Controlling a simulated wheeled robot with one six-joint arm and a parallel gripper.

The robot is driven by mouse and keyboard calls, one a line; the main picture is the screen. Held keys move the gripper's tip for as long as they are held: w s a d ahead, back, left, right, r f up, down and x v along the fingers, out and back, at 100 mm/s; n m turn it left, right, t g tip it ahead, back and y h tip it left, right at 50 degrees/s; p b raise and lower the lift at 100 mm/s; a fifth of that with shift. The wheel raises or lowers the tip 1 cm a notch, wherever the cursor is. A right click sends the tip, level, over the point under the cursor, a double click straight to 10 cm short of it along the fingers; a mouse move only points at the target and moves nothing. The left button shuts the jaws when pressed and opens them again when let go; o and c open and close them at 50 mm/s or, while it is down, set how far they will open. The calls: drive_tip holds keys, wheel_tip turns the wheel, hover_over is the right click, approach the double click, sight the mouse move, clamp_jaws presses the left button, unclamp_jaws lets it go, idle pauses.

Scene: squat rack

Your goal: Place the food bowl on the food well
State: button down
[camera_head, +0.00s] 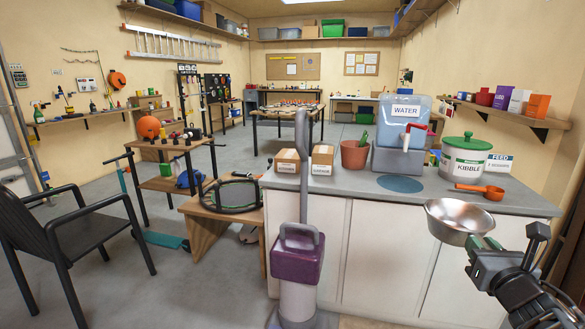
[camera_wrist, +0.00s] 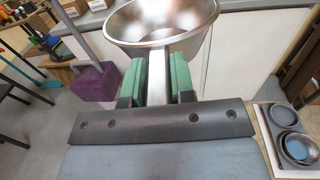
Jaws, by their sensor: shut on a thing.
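The food bowl (camera_head: 455,222) is a shiny metal bowl, held in front of the counter's right end, apart from it and roughly level. My gripper (camera_head: 490,246) is shut on a flat metal part at the bowl's side. In the wrist view the green fingers (camera_wrist: 158,82) sit either side of that part, and the bowl (camera_wrist: 160,25) lies beyond them, looking empty. A board (camera_wrist: 262,112) with two round wells shows at the lower right of the wrist view. One well (camera_wrist: 284,116) looks empty; the other holds a metal bowl with blue inside (camera_wrist: 299,149). No label shows which is the food well.
The counter (camera_head: 340,184) carries a round blue mat (camera_head: 400,184), a water dispenser (camera_head: 405,112), a kibble tub (camera_head: 463,160) and an orange scoop (camera_head: 482,190). A purple-and-grey upright appliance (camera_head: 298,255) stands before it. A black chair (camera_head: 88,238) is at left.

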drive_tip(key=w+a+f+n+g+y, duration=0.4)
drive_tip(key=a+f+n+y, duration=0.2)
drive_tip(key=a+f+y, duration=0.45)
drive_tip(key=w+a+f+n+g+y, duration=0.35)
drive_tip(key=a+f+n+y, duration=0.35)
drive_tip(key=a+f, duration=0.7)
wheel_tip(320, 180, up, 29)
drive_tip(key=w+d+m+t+h+p, duration=0.2)
drive_tip(key=m+t+h+p, duration=0.5)
drive_tip(key=p, duration=2)
drive_tip(key=shift+w+d+m+h, duration=0.25)
drive_tip(key=shift+m+h, duration=0.15)
drive_tip(key=shift+h, duration=0.85)
